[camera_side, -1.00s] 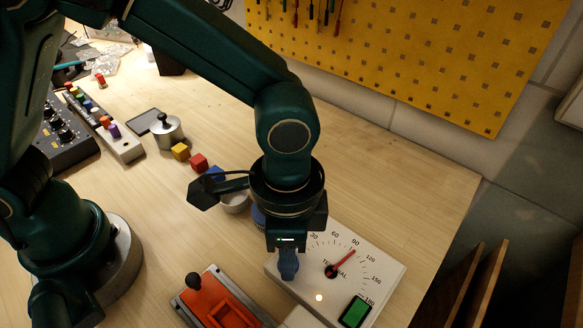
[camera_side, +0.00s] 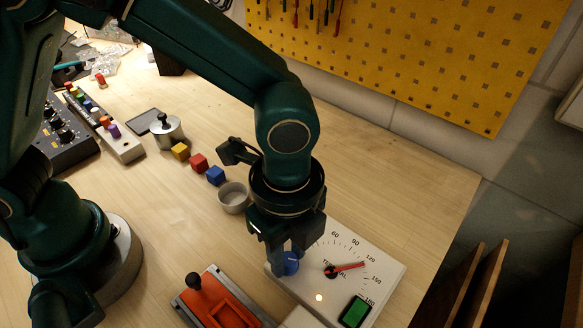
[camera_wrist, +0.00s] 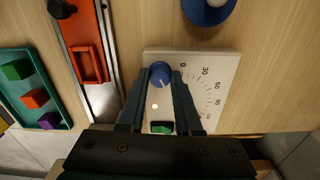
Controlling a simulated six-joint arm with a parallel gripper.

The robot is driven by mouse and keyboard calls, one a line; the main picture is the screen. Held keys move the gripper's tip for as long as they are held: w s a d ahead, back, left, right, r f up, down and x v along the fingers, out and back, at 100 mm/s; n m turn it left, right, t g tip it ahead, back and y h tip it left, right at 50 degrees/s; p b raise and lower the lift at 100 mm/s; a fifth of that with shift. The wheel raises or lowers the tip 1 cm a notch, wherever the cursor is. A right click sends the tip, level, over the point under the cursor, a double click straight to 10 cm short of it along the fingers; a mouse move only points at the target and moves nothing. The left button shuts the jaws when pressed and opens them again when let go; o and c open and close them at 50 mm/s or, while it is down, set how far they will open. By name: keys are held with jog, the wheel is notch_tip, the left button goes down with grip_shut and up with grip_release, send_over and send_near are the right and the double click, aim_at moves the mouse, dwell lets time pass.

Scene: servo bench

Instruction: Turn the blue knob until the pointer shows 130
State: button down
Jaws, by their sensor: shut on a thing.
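The blue knob (camera_side: 291,264) is on the left part of the white dial panel (camera_side: 393,270). It also shows in the wrist view (camera_wrist: 160,73). My gripper (camera_side: 283,262) is shut on the blue knob from above, a finger on either side in the wrist view (camera_wrist: 158,82). The red pointer (camera_side: 348,267) points between 120 and 150, a little past the 120 mark. In the wrist view my right finger covers the pointer and part of the scale.
A green screen (camera_side: 355,312) and a small lit lamp (camera_side: 319,298) are on the panel. An orange-red fixture (camera_side: 206,301) with a black knob stands left of it. A grey cup (camera_side: 233,198) and coloured cubes (camera_side: 199,163) lie behind. The table right of the panel is clear.

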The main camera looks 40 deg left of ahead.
aim_at(289, 258)
jog(key=shift+d+m, duration=0.1)
jog(key=shift+m, duration=0.2)
jog(key=c, duration=0.6)
grip_release()
jog(key=shift+r, duration=0.15)
jog(key=shift+r, duration=2.45)
